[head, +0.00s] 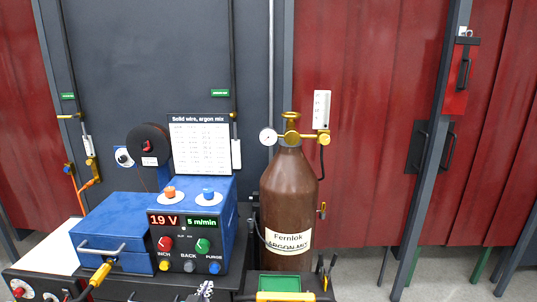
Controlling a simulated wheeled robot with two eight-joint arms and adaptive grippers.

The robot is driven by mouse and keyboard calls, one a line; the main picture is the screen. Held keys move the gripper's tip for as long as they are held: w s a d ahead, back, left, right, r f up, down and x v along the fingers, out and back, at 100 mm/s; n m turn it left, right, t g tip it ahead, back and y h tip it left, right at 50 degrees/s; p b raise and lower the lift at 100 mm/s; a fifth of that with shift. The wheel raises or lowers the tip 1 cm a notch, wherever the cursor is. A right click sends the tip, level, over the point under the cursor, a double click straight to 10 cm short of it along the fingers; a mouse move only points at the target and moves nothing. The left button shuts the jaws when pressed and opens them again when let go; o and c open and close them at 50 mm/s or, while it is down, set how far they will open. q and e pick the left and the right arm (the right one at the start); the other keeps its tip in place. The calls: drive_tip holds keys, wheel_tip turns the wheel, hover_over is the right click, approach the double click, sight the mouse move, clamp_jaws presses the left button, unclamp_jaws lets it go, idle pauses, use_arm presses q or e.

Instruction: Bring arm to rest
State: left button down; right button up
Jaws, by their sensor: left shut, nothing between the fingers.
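My left gripper (204,291) shows only at the bottom edge of the head view, in front of the blue welding machine (190,245). Its fingers are together with nothing seen between them, and most of it is cut off by the frame. The rest of the left arm is out of view. My right gripper and right arm are not in view.
The machine reads 19 V and 5 m/min. A blue box (122,228) stands left of it, with a yellow-ended cable plug (101,273) in front. A brown gas cylinder (287,195) stands to the right, behind a yellow-fronted tray (285,296). Red curtains (375,120) hang behind.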

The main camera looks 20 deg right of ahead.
use_arm(q)
drive_tip(key=s+a+n+g+y, duration=0.1)
drive_tip(key=s+a+g, duration=0.1)
drive_tip(key=s+a, duration=0.3)
drive_tip(key=s+a+n+g+y, duration=0.1)
drive_tip(key=s+a, duration=0.5)
drive_tip(key=s, duration=0.6)
drive_tip(key=s+a+n+g+y, duration=0.1)
drive_tip(key=s+a+g+y, duration=0.1)
drive_tip(key=s+a, duration=0.4)
drive_tip(key=s+g, duration=0.1)
drive_tip(key=s, duration=0.2)
drive_tip(key=shift+s+r+n+g, duration=0.2)
drive_tip(key=shift+s+n+g, duration=0.1)
drive_tip(key=shift+s, duration=0.05)
drive_tip(key=shift+a, duration=0.1)
